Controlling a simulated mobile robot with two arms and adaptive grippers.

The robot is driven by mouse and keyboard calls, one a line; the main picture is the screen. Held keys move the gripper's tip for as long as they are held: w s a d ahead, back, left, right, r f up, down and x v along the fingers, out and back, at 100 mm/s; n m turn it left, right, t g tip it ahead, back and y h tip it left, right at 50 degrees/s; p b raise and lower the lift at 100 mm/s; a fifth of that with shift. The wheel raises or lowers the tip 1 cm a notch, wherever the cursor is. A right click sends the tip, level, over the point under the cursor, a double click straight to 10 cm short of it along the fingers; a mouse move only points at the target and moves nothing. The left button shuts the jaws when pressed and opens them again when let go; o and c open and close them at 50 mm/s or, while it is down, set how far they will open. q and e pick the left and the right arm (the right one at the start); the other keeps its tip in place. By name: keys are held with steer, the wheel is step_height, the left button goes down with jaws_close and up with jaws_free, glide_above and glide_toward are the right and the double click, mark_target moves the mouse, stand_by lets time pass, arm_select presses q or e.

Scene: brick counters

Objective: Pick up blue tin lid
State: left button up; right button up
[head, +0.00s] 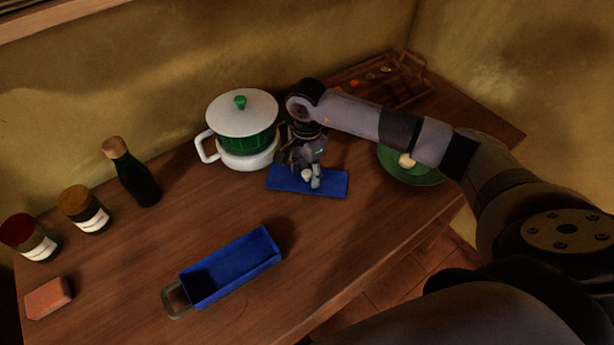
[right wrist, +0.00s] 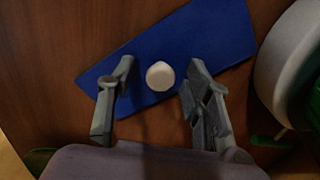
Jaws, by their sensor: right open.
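The blue tin lid (head: 330,183) is a flat blue rectangle lying on the wooden counter, with a pale round knob (right wrist: 160,76) at its middle. My right gripper (head: 311,178) is over the lid, pointing down. In the right wrist view the lid (right wrist: 215,35) lies beneath the open fingers (right wrist: 158,88), with the knob between them and apart from both. The blue tin (head: 232,268) is an open, empty-looking long box with a grey handle at its left end, nearer the front of the counter. My left gripper is not in view.
A green and white pot (head: 241,128) with a white lid stands just left behind my right gripper. A green plate (head: 418,178) is right of it. A bottle (head: 132,172), two jars (head: 84,209) and a reddish block (head: 48,298) stand at the left.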

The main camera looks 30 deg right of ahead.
jaws_close()
stand_by(0.6)
